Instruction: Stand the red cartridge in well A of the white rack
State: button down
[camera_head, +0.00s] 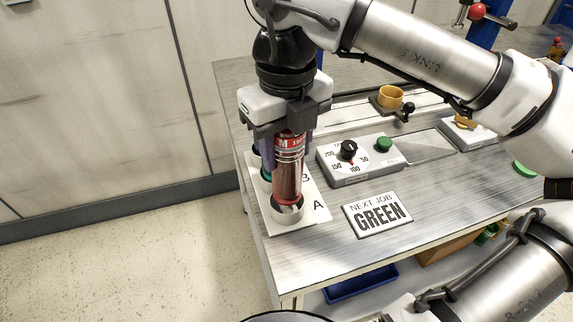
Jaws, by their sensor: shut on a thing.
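The red cartridge (288,181) is upright below my gripper (287,133), which is shut on its upper part. The white rack (316,190) lies flat near the table's left edge, with the letters A and B on it. The cartridge's lower end is at the ring of well A (288,213). I cannot tell how deep it sits or whether it touches the bottom. A teal item (266,175) shows at well B, partly hidden behind the cartridge. The back of the rack is hidden by my gripper.
A sign (377,214) reading GREEN lies right of the rack. Behind it is a control box with a black dial (348,149) and a green button (384,144). A yellow cup (390,96) stands farther back. The front of the table (330,250) is clear.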

aim_at(286, 167)
jog(key=shift+f, duration=2.25)
jog(key=shift+f+b, duration=0.3)
jog(key=c, duration=0.8)
grip_release()
jog(key=shift+r, duration=0.1)
jog(key=shift+o, duration=0.2)
jog(key=shift+r, duration=0.1)
jog(key=shift+r+p, duration=0.25)
jog(key=shift+p, duration=0.25)
notch_tip(286, 167, up, 12)
jog(key=shift+f, duration=0.15)
jog(key=shift+s, duration=0.15)
